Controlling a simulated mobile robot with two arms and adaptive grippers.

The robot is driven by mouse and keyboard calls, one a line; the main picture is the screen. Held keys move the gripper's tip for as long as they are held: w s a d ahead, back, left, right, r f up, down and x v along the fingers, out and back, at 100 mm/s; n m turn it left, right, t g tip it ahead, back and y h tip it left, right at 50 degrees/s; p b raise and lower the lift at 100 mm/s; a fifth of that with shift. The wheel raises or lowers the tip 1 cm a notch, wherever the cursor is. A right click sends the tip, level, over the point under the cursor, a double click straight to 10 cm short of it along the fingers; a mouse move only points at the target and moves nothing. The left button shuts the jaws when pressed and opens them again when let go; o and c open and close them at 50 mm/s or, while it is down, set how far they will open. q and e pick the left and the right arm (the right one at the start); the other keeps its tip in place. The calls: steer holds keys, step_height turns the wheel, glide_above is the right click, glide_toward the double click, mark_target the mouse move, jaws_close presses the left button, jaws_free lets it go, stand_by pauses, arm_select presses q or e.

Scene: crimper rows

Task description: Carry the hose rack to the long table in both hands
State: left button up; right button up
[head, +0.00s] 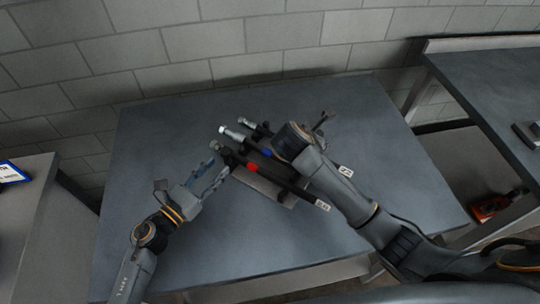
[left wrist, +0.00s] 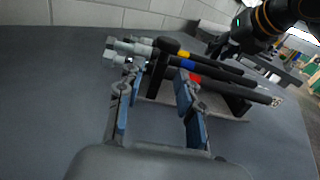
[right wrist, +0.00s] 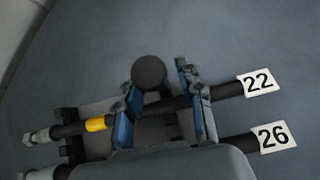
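The hose rack (head: 262,187) stands on the middle table (head: 200,245), a grey base with black uprights. It carries black hoses with silver end fittings, red, blue and yellow bands, and white tags; 22 and 26 are readable in the right wrist view. My left gripper (head: 217,178) is open at the rack's left end; in the left wrist view its spread fingers (left wrist: 160,88) face the fittings and hoses. My right gripper (right wrist: 160,103) is open over the rack, with a round-topped black post (right wrist: 149,73) between its fingers.
Another dark-topped table (head: 490,75) stands at the right, across a gap, with a red item (head: 487,207) on a low shelf. A grey surface (head: 25,210) with a blue-and-white item is at the left. A block wall (head: 230,40) is behind. The middle table is otherwise clear.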

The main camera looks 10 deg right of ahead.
arm_select(q)
steer(key=v, duration=0.6)
steer(key=shift+s+a, duration=0.25)
steer(key=shift+a, duration=0.05)
steer(key=shift+s+a, duration=0.1)
steer(key=shift+a, duration=0.05)
arm_select(e)
steer(key=shift+s+a+r, duration=0.1)
steer(key=shift+a+r, duration=0.05)
steer(key=v, duration=1)
steer(key=shift+s+a+r, duration=0.1)
steer(key=shift+a+r, duration=0.05)
steer(key=shift+a, duration=0.15)
steer(key=shift+s+a+r, duration=0.15)
steer(key=shift+s+r, duration=0.15)
steer(key=shift+r, duration=0.15)
